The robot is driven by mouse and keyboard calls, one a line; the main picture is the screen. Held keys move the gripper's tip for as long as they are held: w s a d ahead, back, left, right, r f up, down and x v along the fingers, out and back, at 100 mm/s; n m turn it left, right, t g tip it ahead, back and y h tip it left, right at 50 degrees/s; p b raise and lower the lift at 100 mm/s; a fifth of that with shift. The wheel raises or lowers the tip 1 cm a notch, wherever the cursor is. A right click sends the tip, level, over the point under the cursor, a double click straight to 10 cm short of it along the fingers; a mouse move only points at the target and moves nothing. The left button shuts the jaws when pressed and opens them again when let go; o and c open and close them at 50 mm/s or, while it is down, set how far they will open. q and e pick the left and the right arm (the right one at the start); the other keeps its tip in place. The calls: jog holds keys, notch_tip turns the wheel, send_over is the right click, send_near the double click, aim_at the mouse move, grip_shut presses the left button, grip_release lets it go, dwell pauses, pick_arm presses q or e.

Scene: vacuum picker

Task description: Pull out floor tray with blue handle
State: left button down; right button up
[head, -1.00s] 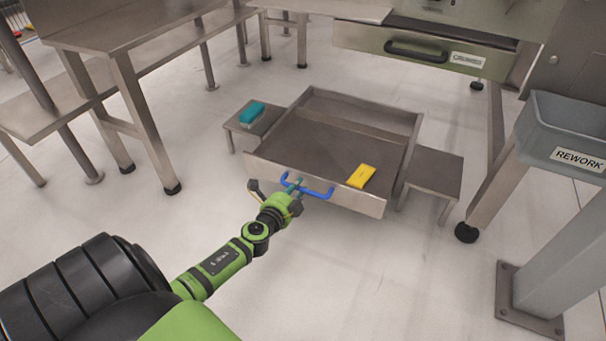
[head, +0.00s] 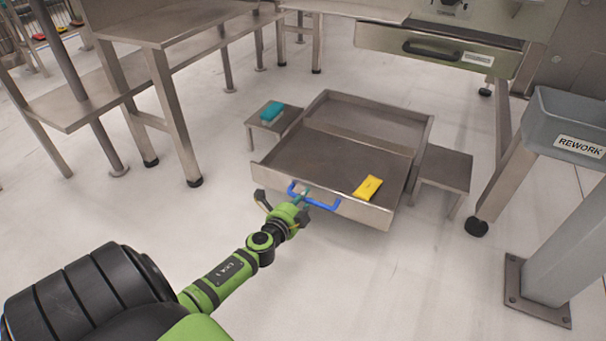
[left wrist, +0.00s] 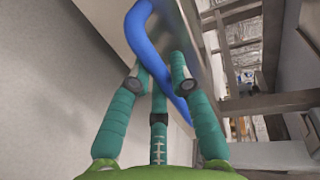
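The floor tray (head: 325,160) is a shallow metal drawer, sticking out toward me from a low metal frame (head: 427,112). Its blue handle (head: 322,204) is on the front face. My left gripper (head: 304,195) is at the left part of this handle. In the left wrist view, the blue handle (left wrist: 150,45) passes between the teal fingers of my left gripper (left wrist: 161,72), which are bent in around it. Finger contact is partly hidden by the handle. A yellow block (head: 368,188) lies in the tray's front right. My right gripper is out of view.
Low side stands are at the left (head: 257,124), with a teal block (head: 271,111), and right (head: 446,166). A metal table (head: 150,30) stands at left. A drawer with black handle (head: 430,50) is above; a grey REWORK bin (head: 560,110) is at right. Floor before the tray is clear.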

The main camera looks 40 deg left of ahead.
pick_arm(q)
jog(key=c, duration=1.1)
grip_release()
jog(key=v, duration=0.7)
jog(key=shift+s, duration=0.2)
